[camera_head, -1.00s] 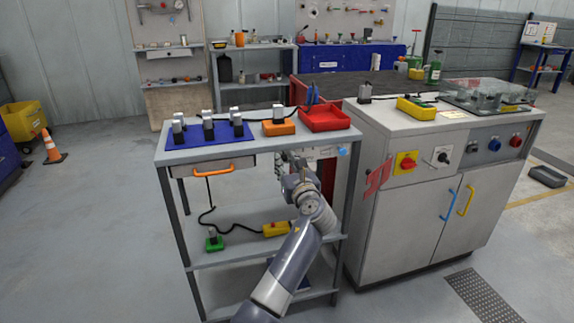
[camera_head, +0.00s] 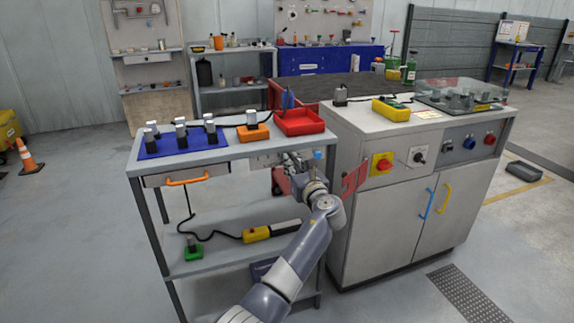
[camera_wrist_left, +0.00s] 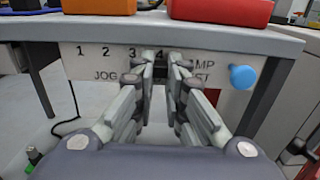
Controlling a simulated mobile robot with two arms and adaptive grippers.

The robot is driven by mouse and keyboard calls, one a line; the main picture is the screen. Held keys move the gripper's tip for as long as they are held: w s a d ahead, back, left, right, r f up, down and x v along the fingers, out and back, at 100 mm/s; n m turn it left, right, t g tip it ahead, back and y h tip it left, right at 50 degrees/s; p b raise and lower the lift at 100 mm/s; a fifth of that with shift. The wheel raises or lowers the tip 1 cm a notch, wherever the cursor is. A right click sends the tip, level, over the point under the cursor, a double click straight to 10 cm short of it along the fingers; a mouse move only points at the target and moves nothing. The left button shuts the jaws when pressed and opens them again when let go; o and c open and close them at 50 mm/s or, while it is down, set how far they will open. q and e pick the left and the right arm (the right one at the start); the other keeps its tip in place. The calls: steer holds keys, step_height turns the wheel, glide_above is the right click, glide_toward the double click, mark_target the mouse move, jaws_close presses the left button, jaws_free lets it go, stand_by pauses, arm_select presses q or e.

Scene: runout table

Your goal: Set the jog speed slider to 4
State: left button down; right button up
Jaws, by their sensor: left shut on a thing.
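The jog speed panel (camera_wrist_left: 85,62) is on the table's front edge, with digits 1 to 4 and part of the word JOG readable in the left wrist view. My left gripper (camera_wrist_left: 166,68) is at the panel near the 4, its fingers close together. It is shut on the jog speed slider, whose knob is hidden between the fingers. The slot is covered too, so the exact setting cannot be read. In the head view my left gripper (camera_head: 294,161) is under the table's front edge, left of a blue knob (camera_head: 318,155). My right gripper is not in view.
The blue knob (camera_wrist_left: 243,77) sits to the right of the fingers. An orange box (camera_head: 253,133) and a red tray (camera_head: 300,122) stand on the table above. A grey cabinet (camera_head: 395,220) stands close on the right.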

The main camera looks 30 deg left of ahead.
arm_select(q)
steer(key=c, duration=1.6)
jaws_free()
steer(key=shift+s, duration=0.1)
steer(key=v, duration=1.2)
steer(key=shift+a, duration=0.1)
